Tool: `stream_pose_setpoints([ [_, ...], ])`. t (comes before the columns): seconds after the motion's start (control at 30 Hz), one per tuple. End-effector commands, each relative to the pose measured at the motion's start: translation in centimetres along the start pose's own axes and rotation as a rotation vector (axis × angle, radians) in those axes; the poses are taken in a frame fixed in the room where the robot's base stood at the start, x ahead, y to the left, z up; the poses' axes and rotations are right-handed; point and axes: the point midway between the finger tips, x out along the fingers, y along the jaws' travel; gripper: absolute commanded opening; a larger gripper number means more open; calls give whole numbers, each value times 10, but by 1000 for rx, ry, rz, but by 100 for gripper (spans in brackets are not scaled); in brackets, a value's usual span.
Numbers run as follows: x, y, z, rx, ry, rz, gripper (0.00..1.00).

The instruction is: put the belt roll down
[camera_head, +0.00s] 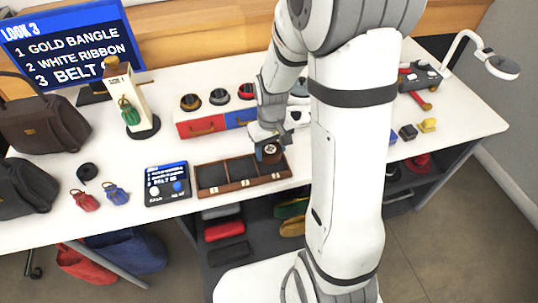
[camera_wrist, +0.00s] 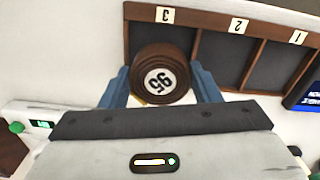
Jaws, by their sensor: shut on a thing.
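The roll also shows in the head view (camera_head: 270,154), beneath my gripper (camera_head: 267,142). A brown wooden tray (camera_head: 245,187) has three dark compartments, marked 3, 2 and 1 in the wrist view (camera_wrist: 212,22). The roll is over the compartment marked 3, which is the right one in the head view. I cannot tell whether it touches the tray's floor. The other two compartments look empty.
A dark tablet (camera_head: 167,183) lies left of the tray. A sign (camera_head: 75,45) lists three items.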

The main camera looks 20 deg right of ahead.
Motion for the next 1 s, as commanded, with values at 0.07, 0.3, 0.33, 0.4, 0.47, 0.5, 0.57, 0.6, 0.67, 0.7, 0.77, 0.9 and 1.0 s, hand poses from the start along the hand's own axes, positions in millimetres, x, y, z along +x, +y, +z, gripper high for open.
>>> stream_pose_setpoints([
  [0.07, 13, 0, 1, -1, -6, -1, 32],
  [0.3, 31, -1, 0, -1, -1, 0, 32],
  [0.33, 31, -1, 0, -1, 0, 0, 32],
  [0.4, 30, -1, 0, -1, 0, 0, 32],
  [0.47, 31, -1, 0, -2, -1, 0, 32],
  [0.5, 32, -1, 0, -2, -1, 0, 32],
  [0.57, 35, -1, 0, -2, -1, 0, 32],
  [0.6, 36, -1, 0, -2, -1, 0, 32],
  [0.67, 38, -1, 0, -2, -1, 0, 32],
  [0.7, 40, -1, 0, -2, -2, 0, 32],
  [0.77, 38, -1, 1, -2, -3, 0, 61],
  [0.9, 39, -2, 2, -3, -6, -1, 73],
  [1.0, 34, -2, 2, -3, -7, -1, 75],
])
